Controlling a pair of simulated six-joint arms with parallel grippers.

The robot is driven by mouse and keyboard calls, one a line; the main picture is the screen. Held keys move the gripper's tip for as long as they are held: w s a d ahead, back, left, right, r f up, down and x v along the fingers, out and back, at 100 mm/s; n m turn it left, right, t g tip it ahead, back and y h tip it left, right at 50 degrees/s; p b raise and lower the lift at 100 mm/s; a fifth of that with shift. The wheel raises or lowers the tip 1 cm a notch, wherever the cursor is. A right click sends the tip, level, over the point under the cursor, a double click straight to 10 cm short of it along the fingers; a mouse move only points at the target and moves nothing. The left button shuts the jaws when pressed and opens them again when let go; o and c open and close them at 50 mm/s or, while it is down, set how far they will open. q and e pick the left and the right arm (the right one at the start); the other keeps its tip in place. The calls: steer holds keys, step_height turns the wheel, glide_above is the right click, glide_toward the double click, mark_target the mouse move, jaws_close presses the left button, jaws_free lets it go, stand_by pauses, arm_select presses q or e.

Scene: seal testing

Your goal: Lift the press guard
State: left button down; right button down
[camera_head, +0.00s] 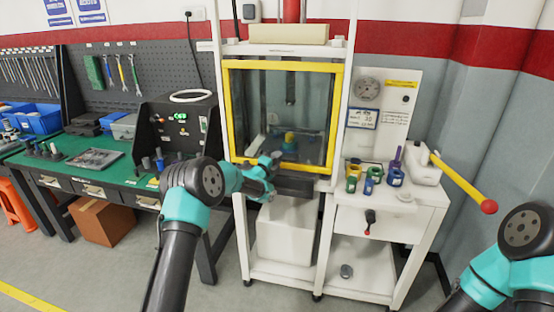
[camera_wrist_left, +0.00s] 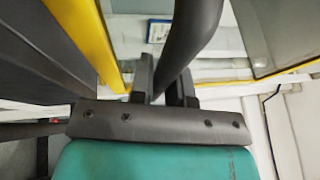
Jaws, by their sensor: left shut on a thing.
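The press guard (camera_head: 283,65) is a clear pane in a yellow frame on the front of the white press stand. It appears lowered over the work space. Its yellow frame also shows in the left wrist view (camera_wrist_left: 82,38). My left gripper (camera_head: 274,163) is at the guard's lower edge, a little left of its middle. In the left wrist view its two dark fingers (camera_wrist_left: 165,80) are shut on a dark rounded bar (camera_wrist_left: 188,40), which looks like the guard's handle. The exact contact is partly hidden. My right arm shows at the right, but its gripper is out of view.
Behind the guard, a yellow-topped part (camera_head: 290,138) sits under the press. A lever with a yellow arm (camera_head: 460,181) and red knob stands at the right. Several coloured fittings (camera_head: 372,178) are on the white side table. A black control box (camera_head: 180,122) stands left.

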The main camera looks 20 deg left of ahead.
arm_select(q)
glide_toward(284, 88)
steer(key=x, duration=0.5)
steer(key=shift+d, duration=0.1)
steer(key=c, duration=1.1)
jaws_free()
steer(key=shift+f, duration=0.1)
steer(key=shift+s, duration=0.1)
steer(key=v, duration=1.7)
steer(key=shift+s, duration=0.1)
